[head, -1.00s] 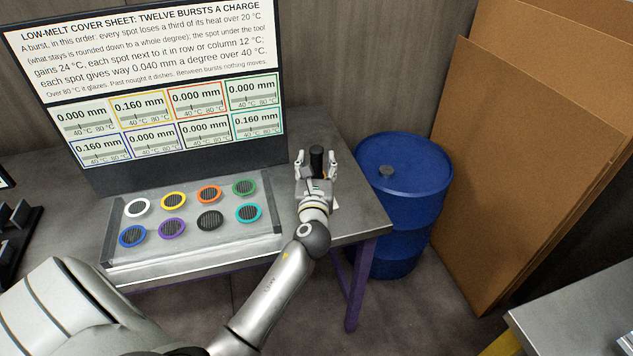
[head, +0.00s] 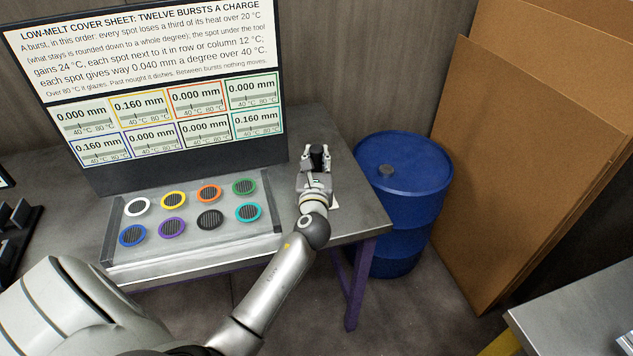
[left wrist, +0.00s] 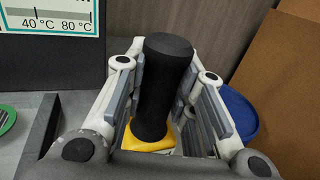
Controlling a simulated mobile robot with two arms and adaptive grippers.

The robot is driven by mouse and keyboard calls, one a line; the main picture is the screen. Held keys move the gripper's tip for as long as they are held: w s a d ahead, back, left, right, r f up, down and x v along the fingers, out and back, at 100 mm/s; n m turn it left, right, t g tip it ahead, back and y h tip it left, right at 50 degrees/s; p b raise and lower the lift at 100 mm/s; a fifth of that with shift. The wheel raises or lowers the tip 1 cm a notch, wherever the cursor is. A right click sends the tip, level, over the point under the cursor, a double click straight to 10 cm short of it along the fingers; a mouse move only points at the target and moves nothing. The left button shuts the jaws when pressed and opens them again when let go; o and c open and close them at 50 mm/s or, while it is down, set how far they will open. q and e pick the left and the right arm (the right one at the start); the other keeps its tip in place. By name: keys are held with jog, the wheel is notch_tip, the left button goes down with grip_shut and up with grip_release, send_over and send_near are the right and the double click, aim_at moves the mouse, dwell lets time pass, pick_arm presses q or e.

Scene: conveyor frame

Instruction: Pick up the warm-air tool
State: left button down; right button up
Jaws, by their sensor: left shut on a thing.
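The warm-air tool shows in the left wrist view as an upright black cylinder (left wrist: 160,85) with a yellow part (left wrist: 148,140) at its lower end. In the head view its dark top (head: 319,155) stands on the right part of the table. My left gripper (head: 317,160) is around the black cylinder, with a finger on each side. In the left wrist view the gripper (left wrist: 162,95) is shut on it. The tool's lower end is largely hidden by the gripper. My right gripper is not in view.
A panel (head: 192,234) with several coloured ring spots lies left of the gripper. A sign board (head: 180,172) with text and readouts stands behind it. A blue drum (head: 405,190) stands right of the table (head: 345,190). Brown boards (head: 530,150) lean at the right.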

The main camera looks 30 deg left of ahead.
pick_arm(q)
jog(key=shift+r, duration=0.15)
jog(key=shift+r, duration=0.1)
